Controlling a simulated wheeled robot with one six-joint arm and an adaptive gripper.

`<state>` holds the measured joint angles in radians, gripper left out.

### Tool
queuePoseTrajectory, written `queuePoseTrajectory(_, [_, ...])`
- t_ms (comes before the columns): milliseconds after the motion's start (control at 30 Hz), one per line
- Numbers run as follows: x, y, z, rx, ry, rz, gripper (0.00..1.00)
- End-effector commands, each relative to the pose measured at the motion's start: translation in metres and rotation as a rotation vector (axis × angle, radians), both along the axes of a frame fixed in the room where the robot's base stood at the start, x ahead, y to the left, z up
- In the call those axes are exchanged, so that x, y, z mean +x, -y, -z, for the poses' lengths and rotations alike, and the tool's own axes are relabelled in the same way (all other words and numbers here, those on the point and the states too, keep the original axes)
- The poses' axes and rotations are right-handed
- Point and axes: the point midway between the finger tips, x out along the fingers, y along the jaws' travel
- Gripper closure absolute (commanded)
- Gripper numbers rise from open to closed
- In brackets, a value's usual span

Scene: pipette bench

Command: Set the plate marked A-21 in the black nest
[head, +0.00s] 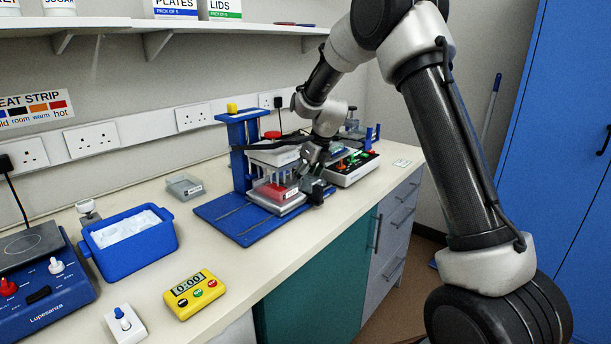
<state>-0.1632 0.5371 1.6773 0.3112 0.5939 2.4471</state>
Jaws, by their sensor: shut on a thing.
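A small plate with a red top or insert (282,191) and a pale label is at the blue pipette stand (236,150), under its white head and row of clear tips. Any mark on the label is too small to read. My gripper (303,182) reaches in from the right and is shut on the plate's right side. The fingers are small in view and partly hidden. A grey base (276,208) shows below the plate. I cannot tell whether the plate rests on it, and I cannot make out the black nest.
A white control box (350,172) stands close right of my gripper. A blue tub of ice (130,242), a yellow timer (194,293) and a blue hotplate (42,280) are on the left. A small grey tray (185,187) lies behind.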

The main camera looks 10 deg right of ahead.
Motion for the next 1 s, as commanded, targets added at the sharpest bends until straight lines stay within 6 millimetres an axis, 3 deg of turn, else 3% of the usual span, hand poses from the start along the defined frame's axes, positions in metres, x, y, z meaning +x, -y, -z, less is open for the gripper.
queuePoseTrajectory(33, [0.0, 0.0, 0.002, -0.001, -0.001, 0.0, 0.48])
queuePoseTrajectory(67, [0.0, 0.0, 0.002, 0.0, 0.0, 0.0, 0.2])
queuePoseTrajectory(167, [0.0, 0.0, 0.001, 0.0, 0.0, 0.0, 0.03])
queuePoseTrajectory(567, [0.0, 0.0, -0.001, 0.0, 0.0, 0.0, 0.03])
queuePoseTrajectory(1000, [-0.021, 0.015, -0.064, 0.0, 0.001, 0.0, 0.03])
